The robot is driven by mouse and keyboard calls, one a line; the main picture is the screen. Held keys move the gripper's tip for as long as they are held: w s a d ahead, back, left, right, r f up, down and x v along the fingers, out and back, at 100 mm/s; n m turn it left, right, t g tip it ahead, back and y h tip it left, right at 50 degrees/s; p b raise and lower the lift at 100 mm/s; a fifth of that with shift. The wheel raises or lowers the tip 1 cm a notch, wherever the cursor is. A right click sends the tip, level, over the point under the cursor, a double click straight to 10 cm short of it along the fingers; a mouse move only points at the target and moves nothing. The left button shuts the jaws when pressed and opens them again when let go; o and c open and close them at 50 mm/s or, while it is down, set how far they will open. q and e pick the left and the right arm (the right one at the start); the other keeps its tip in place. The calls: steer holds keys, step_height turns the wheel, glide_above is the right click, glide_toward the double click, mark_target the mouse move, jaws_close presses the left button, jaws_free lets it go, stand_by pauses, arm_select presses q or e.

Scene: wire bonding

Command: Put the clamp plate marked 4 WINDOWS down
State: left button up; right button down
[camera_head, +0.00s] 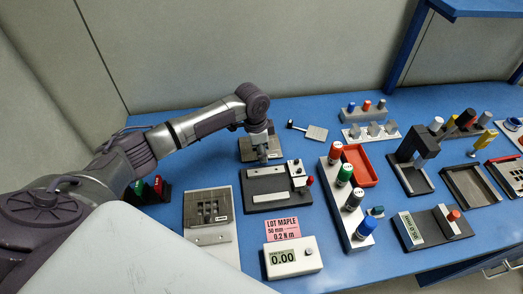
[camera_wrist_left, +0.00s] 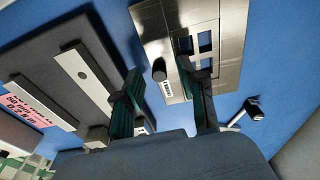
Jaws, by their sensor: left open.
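A silver clamp plate (camera_wrist_left: 190,25) with square windows and a small label lies behind the dark fixture. It also shows in the head view (camera_head: 246,152), partly hidden by my gripper; its marking is too small to read. A dark upright knob (camera_wrist_left: 158,70) stands on it. My left gripper (camera_wrist_left: 160,80) is open, with one finger on each side of the knob in the wrist view. In the head view my left gripper (camera_head: 262,156) points down at this plate. I cannot tell whether the fingers touch it. My right gripper is not in view.
Dark fixture (camera_head: 262,203) with light bars stands just in front. Another plate with windows (camera_head: 208,211) lies to the left. A pink LOT MAPLE card (camera_head: 282,228), a display reading 0.00 (camera_head: 292,262), a red tray (camera_head: 359,165) and a bottle rack (camera_head: 340,209) stand nearby.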

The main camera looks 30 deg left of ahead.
arm_select(q)
step_height(320, 180, up, 12)
steer(key=a+b, duration=0.1)
steer(key=shift+s, duration=0.45)
stand_by(0.3)
